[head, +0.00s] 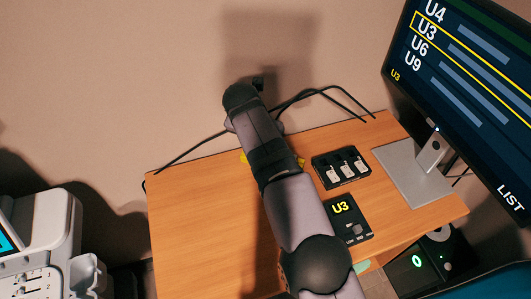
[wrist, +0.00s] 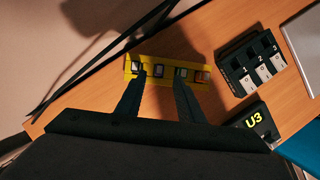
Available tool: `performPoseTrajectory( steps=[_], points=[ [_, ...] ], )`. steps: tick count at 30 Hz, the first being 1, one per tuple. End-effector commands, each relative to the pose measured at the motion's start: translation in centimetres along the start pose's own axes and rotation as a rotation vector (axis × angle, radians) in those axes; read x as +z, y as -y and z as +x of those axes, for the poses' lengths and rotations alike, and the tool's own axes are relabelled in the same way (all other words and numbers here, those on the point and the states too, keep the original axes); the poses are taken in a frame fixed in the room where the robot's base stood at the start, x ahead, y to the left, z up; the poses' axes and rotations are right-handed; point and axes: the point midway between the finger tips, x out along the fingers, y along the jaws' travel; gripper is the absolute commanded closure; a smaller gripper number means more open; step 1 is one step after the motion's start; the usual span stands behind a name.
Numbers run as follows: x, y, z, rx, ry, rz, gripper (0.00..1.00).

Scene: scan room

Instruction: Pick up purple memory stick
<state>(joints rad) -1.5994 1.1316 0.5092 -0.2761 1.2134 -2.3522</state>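A yellow holder (wrist: 168,84) with several small memory sticks in a row stands on the table in the wrist view. The purplish stick (wrist: 158,71) appears to be second from the left; its colour is hard to judge in the shadow. My gripper (wrist: 159,74) is open and empty, its two dark fingertips on either side of this stick in the picture. I cannot tell how far above it they are. In the head view my arm hides the gripper and most of the yellow holder (head: 301,162).
A black tray (head: 340,167) with white numbered pieces sits right of the holder. A black device (head: 348,220) showing U3 is nearer. A monitor (head: 466,80) lists U4, U3, U6, U9, with U3 framed. Black cables (head: 315,91) run along the wall. The table's left part (head: 195,220) is clear.

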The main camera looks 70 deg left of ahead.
Motion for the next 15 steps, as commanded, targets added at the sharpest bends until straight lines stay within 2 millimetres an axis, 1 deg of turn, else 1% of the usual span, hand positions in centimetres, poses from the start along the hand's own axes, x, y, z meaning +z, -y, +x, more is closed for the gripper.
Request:
performPoseTrajectory(
  steps=[15],
  points=[
    [0.2,-0.1,3.9,-0.001,-0.001,0.0,0.66]
  ],
)
